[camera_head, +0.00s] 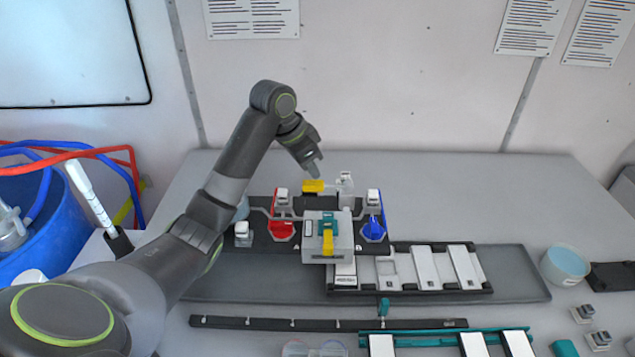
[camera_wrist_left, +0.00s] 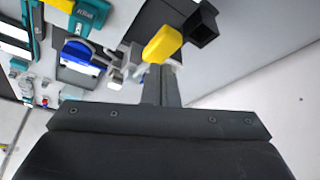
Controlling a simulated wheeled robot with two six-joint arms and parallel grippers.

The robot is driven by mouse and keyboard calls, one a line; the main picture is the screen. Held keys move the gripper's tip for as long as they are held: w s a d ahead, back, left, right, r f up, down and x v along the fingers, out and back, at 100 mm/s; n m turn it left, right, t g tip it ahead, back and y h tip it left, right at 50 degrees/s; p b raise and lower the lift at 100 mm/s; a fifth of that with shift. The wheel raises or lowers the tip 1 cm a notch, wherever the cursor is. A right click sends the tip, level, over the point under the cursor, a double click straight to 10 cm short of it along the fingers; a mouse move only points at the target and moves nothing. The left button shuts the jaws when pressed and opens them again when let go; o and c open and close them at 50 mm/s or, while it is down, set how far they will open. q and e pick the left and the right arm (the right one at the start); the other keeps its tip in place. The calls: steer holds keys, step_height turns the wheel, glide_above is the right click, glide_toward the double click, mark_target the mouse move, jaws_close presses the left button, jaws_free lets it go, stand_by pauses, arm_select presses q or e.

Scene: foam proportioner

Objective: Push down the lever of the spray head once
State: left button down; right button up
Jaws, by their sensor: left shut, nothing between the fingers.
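A yellow piece (camera_head: 313,186), which looks like the spray head's lever, stands at the back of the device in the middle of the table. In the left wrist view the yellow lever (camera_wrist_left: 163,43) lies just beyond my fingertips, beside a black square block (camera_wrist_left: 200,25). My left gripper (camera_head: 314,168) is shut and empty, tilted downward just above the lever. In the left wrist view its fingers (camera_wrist_left: 160,80) are together. I cannot tell whether they touch the lever. My right gripper is not in view.
A grey box (camera_head: 342,245) with teal and yellow parts stands in front, between a red funnel (camera_head: 281,229) and a blue one (camera_head: 374,229). A rack of white plates (camera_head: 424,268) lies to the right, and a light-blue bowl (camera_head: 565,266) farther right. The table's back right is clear.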

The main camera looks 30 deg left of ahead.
mark_target(312, 183)
arm_select(q)
steer(key=shift+f, duration=0.15)
steer(key=shift+f+b, duration=0.65)
steer(key=shift+f, duration=1.35)
steer(key=shift+r, duration=0.1)
step_height(312, 183, up, 6)
steer(key=p, duration=0.6)
steer(key=shift+f, duration=0.2)
steer(key=shift+r+p, duration=1.2)
steer(key=shift+r, duration=0.05)
steer(key=shift+f, duration=0.1)
